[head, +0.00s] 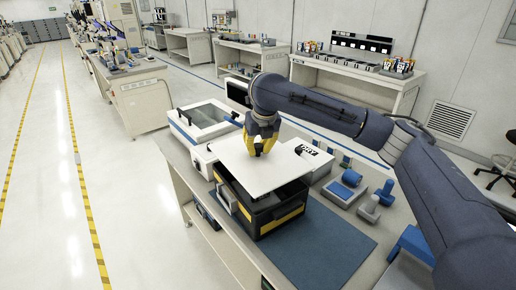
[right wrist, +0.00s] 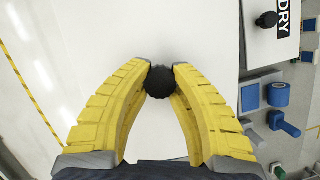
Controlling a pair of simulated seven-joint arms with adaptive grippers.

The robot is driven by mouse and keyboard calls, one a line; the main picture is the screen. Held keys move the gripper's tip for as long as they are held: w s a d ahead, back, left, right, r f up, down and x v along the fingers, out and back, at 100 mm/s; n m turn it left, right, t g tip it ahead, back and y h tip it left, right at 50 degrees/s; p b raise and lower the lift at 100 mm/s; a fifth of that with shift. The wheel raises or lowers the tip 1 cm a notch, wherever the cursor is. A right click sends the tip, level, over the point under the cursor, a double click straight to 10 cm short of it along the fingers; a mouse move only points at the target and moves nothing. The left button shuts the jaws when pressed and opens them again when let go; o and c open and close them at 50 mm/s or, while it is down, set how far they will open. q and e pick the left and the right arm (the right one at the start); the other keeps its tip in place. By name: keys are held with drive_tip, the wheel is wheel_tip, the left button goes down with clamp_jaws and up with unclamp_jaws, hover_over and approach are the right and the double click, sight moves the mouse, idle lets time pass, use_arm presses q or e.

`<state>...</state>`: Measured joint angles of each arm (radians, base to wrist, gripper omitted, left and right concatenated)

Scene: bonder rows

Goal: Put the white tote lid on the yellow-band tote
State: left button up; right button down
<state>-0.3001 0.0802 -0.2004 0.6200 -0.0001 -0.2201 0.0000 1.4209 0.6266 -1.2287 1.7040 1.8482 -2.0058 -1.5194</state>
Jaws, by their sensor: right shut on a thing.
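The white tote lid (head: 240,168) is a flat white plate with a black knob. My right gripper (head: 259,152) is shut on the black knob (right wrist: 160,83), and the lid fills much of the right wrist view (right wrist: 158,30). The yellow-band tote (head: 284,216), black with a yellow stripe, stands on the bench under the lid. The lid covers most of the tote's top, overhanging toward the back and left; whether it touches the rim I cannot tell. My left gripper is not in view.
A white-lidded container marked DRY (head: 309,150) stands just behind the lid. Blue fixtures (head: 345,186) stand to the right. The blue mat (head: 325,245) in front of the tote is clear.

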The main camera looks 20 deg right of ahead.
sight(258, 157)
drive_tip(key=shift+f, duration=2.45)
drive_tip(key=shift+f, duration=0.1)
drive_tip(key=shift+f, duration=0.85)
drive_tip(key=shift+f, duration=0.35)
drive_tip(key=c, duration=1.2)
unclamp_jaws()
drive_tip(key=v, duration=1.2)
drive_tip(key=shift+s, duration=0.1)
